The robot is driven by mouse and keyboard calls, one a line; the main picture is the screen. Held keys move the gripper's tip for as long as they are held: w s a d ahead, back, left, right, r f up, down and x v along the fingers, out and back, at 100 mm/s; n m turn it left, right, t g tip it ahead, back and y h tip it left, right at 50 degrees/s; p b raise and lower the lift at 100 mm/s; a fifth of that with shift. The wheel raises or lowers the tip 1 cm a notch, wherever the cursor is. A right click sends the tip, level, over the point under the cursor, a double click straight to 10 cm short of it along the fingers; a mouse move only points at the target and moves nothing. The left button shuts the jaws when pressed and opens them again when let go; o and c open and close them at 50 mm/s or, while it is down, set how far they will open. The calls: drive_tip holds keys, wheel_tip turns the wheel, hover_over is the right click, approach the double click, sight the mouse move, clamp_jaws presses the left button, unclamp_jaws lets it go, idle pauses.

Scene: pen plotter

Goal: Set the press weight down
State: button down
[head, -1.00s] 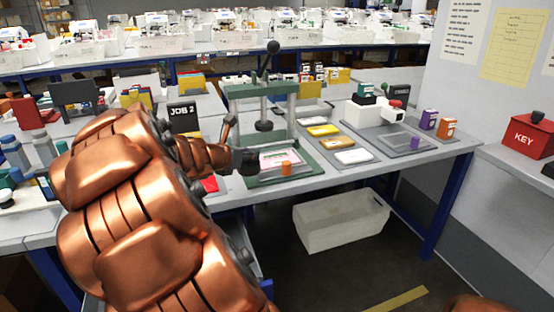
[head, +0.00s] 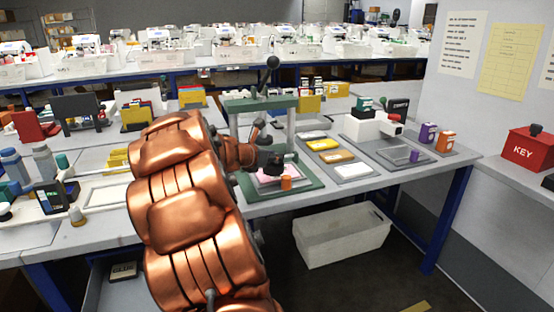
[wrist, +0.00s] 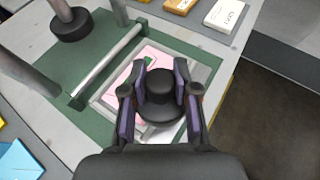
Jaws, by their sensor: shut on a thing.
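My gripper (wrist: 160,92) is shut on the press weight (wrist: 160,110), a round black piece with a narrower knob on a wider disc. In the wrist view the weight is over the lower part of a pink sheet (wrist: 150,57) inside a grey frame on the green press base (wrist: 93,108). In the head view my gripper (head: 277,163) is low over the pink sheet (head: 268,178). I cannot tell whether the weight touches the sheet. A small green mark shows on the sheet beside the left finger.
The press's black ram disc (wrist: 70,24) and posts stand at the left of the wrist view. An orange cylinder (head: 286,183) is at the base's front. Yellow and white packs (head: 335,157) lie to the right. A white bin (head: 342,237) stands below the table.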

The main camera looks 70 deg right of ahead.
drive_tip(key=d, duration=0.3)
drive_tip(key=w+d, duration=0.1)
drive_tip(key=d, duration=0.1)
drive_tip(key=shift+w+d+f, duration=0.1)
drive_tip(key=shift+d+f, duration=0.05)
drive_tip(key=shift+f, duration=0.1)
drive_tip(key=shift+w+d, duration=0.1)
drive_tip(key=shift+d, duration=0.5)
drive_tip(key=shift+d+f, duration=0.2)
drive_tip(key=shift+f+b, duration=0.4)
drive_tip(key=shift+f, duration=1.2)
drive_tip(key=shift+f, duration=0.15)
drive_tip(key=c, duration=0.9)
unclamp_jaws()
drive_tip(key=shift+a, duration=0.1)
